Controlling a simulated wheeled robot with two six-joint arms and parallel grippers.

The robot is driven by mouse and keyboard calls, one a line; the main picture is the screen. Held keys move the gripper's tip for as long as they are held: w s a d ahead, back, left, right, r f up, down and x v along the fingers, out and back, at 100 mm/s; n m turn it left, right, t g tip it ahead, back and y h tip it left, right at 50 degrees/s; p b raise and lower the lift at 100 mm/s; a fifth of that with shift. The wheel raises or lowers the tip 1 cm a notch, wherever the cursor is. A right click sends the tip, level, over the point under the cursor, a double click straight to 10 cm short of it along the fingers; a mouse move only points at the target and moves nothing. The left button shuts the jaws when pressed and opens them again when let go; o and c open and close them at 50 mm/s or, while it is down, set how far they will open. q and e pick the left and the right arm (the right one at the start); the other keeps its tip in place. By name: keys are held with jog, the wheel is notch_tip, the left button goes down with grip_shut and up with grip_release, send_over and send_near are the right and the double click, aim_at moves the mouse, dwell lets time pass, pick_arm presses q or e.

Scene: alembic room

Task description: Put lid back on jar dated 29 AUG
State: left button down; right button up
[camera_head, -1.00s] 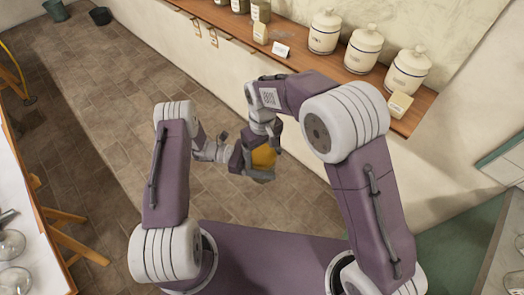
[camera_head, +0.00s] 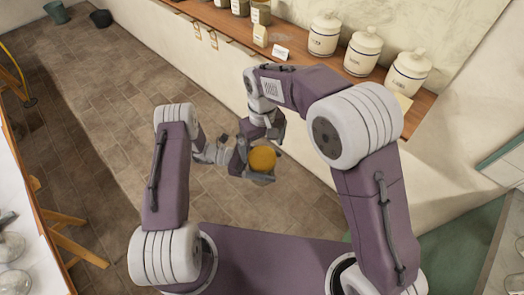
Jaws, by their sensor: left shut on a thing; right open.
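My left gripper (camera_head: 250,163) is shut on a round orange-yellow thing (camera_head: 262,158), held above the floor in front of my base. It looks like a jar or lid seen from above, but I cannot tell which, and its sides are mostly hidden by the fingers. My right gripper (camera_head: 275,130) is open, just above and beyond the orange thing, and seems apart from it. Glass jars (camera_head: 261,12) stand at the top of the wall shelf, cut by the picture's edge. I cannot read a 29 AUG date anywhere.
The wooden shelf (camera_head: 300,62) along the wall carries several white lidded canisters (camera_head: 361,52), a pale block (camera_head: 260,36) and a white card (camera_head: 281,53). A white table (camera_head: 22,200) with glassware stands at the left. The tiled floor (camera_head: 100,120) between is clear.

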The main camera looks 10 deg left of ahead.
aim_at(262, 157)
jog(key=shift+r, duration=0.25)
notch_tip(262, 157, up, 3)
jog(key=n, duration=0.3)
jog(key=shift+r, duration=0.2)
jog(key=shift+f, duration=4.05)
jog(key=c, duration=1.5)
jog(key=m, duration=0.3)
